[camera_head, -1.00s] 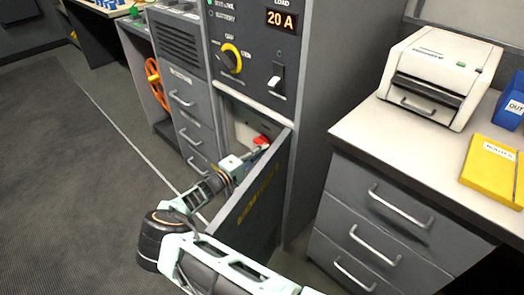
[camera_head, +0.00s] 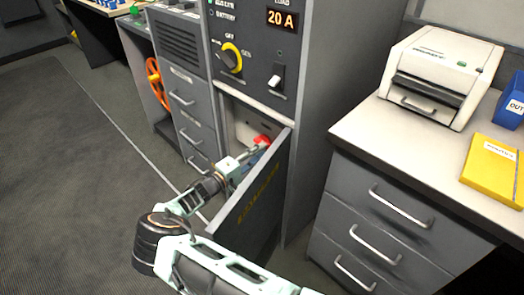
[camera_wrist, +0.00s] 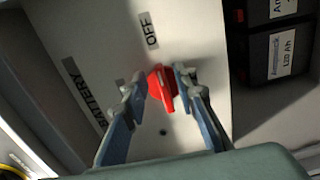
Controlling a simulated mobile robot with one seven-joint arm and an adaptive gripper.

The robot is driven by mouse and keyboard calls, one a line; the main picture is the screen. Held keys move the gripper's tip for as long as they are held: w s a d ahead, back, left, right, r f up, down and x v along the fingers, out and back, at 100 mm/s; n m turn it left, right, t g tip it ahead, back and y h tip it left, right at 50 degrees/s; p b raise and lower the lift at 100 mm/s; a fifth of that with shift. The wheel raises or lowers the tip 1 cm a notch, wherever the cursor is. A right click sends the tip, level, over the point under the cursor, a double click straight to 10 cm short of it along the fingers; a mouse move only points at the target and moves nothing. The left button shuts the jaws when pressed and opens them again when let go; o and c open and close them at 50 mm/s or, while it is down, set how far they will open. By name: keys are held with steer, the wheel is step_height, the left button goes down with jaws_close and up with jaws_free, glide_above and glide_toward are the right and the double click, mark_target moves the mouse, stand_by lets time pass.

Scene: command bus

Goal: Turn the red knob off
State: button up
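The red knob (camera_wrist: 162,90) sits on a pale panel inside the open cabinet bay. In the wrist view its ridge runs nearly up and down, with its upper end toward the OFF label (camera_wrist: 149,30). A BATTERY label (camera_wrist: 84,92) is to its left.
The open grey cabinet door (camera_head: 252,205) stands close along the right of my arm. Dark battery boxes (camera_wrist: 280,45) are right of the panel in the wrist view. A yellow-ringed selector (camera_head: 231,57) and a switch (camera_head: 276,77) are above. A drawer counter (camera_head: 400,150) stands at right.

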steer(key=v, duration=1)
steer(key=shift+s+a, duration=0.2)
steer(key=shift+r, duration=0.1)
